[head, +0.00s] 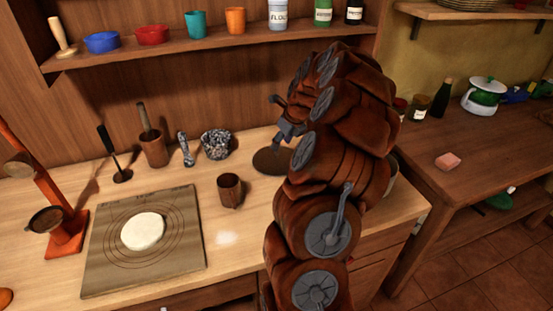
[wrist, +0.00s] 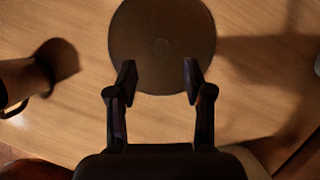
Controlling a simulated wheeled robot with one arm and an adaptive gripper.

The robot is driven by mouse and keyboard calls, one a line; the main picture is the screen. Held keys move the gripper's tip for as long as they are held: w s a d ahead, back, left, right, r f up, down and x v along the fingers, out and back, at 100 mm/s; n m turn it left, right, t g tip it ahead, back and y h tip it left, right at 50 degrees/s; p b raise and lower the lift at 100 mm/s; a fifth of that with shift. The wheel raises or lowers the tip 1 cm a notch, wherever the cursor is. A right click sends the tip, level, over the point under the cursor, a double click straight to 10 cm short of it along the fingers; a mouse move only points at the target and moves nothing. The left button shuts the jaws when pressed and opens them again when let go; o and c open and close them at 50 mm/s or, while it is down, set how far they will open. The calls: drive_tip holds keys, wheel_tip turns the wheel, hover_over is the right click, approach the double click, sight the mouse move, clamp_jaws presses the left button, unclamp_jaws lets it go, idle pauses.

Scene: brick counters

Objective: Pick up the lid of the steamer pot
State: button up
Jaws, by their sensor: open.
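My gripper (head: 278,127) is over the light wood counter; in the wrist view its two fingers (wrist: 159,78) stand apart with nothing between them. A flat dark round disc (head: 270,161) lies on the counter just below the gripper. In the wrist view the disc (wrist: 162,35) shows a small central ring, and the fingertips overlap its near edge. I cannot tell whether it is a lid. A white and green pot (head: 484,97), with a pale top, stands on the right-hand counter, away from my gripper. Which vessel is the steamer pot is not clear.
A brown mug (head: 230,190) stands left of the disc and also shows in the wrist view (wrist: 18,80). A speckled bowl (head: 217,144) and mortar (head: 152,146) are behind. A board with dough (head: 143,231) lies left. A shelf (head: 200,46) runs above. My arm hides the counter's right part.

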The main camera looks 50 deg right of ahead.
sight(277, 153)
drive_tip(key=shift+p+x, duration=1.45)
drive_tip(key=shift+x, duration=1.85)
drive_tip(key=shift+s+d, duration=0.1)
drive_tip(key=shift+c, duration=0.2)
clamp_jaws()
